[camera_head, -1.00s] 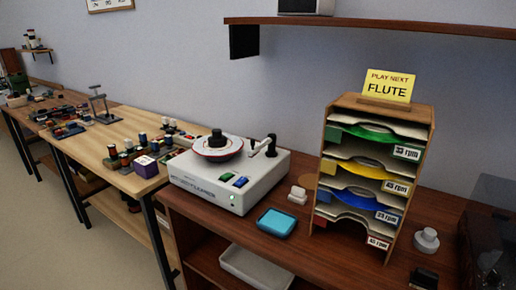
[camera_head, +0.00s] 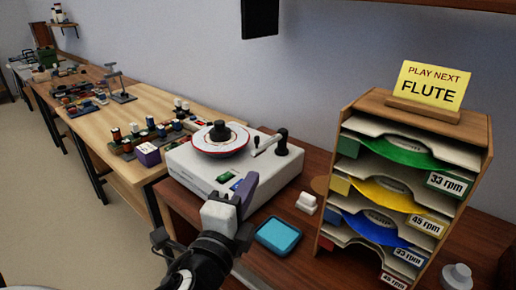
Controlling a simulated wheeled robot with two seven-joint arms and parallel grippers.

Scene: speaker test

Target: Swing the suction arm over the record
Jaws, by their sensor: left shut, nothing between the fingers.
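The record (camera_head: 221,149), a pale disc with a red rim, lies on top of the white record-cleaning machine (camera_head: 192,170). A black clamp (camera_head: 218,131) stands at its centre. The suction arm (camera_head: 268,144) is a pale bar with a black post at the right rear of the machine. It points toward the front left, and its free end is near the record's right edge; I cannot tell whether it overlaps the edge. My left gripper (camera_head: 243,190) is shut and empty, in front of the machine's front right part and hiding some of it. My right gripper is not in view.
A blue tray (camera_head: 278,236) and a small white block (camera_head: 307,202) lie right of the machine. A wooden sleeve rack (camera_head: 376,104) with a yellow FLUTE sign (camera_head: 430,85) stands at the right. A workbench (camera_head: 130,98) with small items extends left.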

